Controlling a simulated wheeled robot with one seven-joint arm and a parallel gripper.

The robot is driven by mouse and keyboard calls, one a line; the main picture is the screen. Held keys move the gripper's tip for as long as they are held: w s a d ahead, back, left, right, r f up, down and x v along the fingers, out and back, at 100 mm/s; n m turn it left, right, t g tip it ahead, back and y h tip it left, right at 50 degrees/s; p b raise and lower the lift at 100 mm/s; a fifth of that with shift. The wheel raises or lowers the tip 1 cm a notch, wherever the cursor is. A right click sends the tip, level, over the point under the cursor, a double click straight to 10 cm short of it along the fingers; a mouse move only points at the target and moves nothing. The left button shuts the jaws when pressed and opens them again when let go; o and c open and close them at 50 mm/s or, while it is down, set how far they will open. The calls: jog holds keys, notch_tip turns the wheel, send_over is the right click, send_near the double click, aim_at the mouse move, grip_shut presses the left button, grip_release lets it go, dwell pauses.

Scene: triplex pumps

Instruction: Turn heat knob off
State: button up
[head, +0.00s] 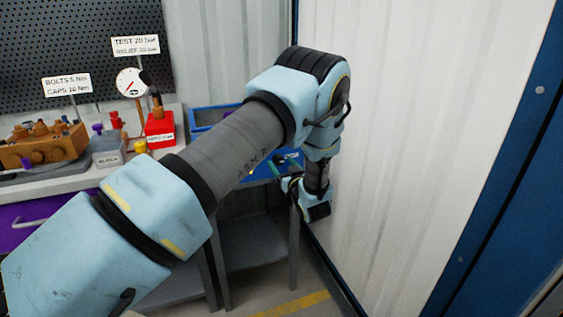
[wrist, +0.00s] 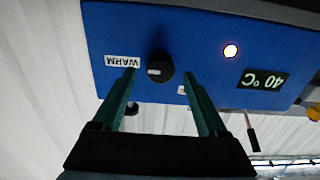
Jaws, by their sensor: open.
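The black heat knob (wrist: 160,67) sits on a blue panel (wrist: 200,35) in the wrist view, which shows the panel upside down. The knob's white mark points left, toward the white WARM label (wrist: 121,61). A second small label (wrist: 182,90) is partly hidden behind a finger. My gripper (wrist: 161,72) is open, with one teal finger on each side of the knob in the picture. I cannot tell whether either finger touches it.
The panel has a lit round lamp (wrist: 230,51) and a 40 °C display (wrist: 262,79). In the head view, a white corrugated wall (head: 420,130) is close on the right. A bench with a gauge (head: 130,83), a red block (head: 159,130) and pump parts is at left.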

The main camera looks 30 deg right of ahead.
jog(key=shift+w, duration=0.45)
grip_shut()
dwell(0.4)
